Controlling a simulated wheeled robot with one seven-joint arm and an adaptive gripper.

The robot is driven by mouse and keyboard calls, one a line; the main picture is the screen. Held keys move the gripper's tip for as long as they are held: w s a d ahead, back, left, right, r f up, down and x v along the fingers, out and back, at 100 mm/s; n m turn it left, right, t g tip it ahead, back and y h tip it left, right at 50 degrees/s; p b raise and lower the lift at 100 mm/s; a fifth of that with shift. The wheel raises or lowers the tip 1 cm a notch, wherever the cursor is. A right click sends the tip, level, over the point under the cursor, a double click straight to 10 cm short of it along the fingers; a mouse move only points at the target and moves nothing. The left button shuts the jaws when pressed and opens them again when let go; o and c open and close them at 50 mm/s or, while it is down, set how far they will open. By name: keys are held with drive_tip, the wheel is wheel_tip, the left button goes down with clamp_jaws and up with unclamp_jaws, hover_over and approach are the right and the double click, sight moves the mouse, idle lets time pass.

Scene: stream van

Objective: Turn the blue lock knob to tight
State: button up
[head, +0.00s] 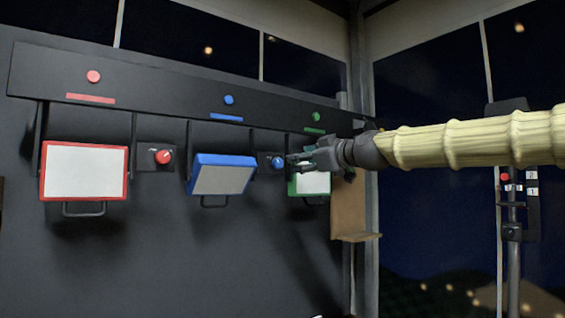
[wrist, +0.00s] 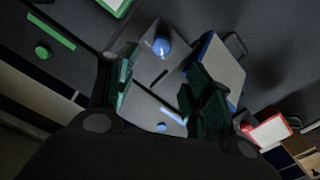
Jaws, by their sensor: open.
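The blue lock knob (head: 278,162) sits on a small dark plate on the wall, to the right of the blue-framed panel (head: 222,175). In the wrist view the blue knob (wrist: 162,46) shows a pale pointer line and lies ahead, beyond the fingertips. My gripper (head: 297,161) is just to the right of the knob in the head view. In the wrist view my gripper (wrist: 157,95) has its two green-padded fingers apart, with nothing held between them. Whether a finger touches the knob cannot be told.
A red-framed panel (head: 84,171) and a red knob (head: 164,156) are on the left. A green-framed panel (head: 314,183) is partly hidden behind my gripper. A dark rail (head: 150,92) with red, blue and green buttons runs above.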

sight(279, 162)
drive_tip(key=p+x, duration=0.4)
drive_tip(key=x, duration=0.6)
drive_tip(key=shift+w+a+f, duration=0.1)
drive_tip(key=shift+w, duration=0.1)
drive_tip(key=shift+c, duration=0.4)
drive_tip(key=c, duration=0.9)
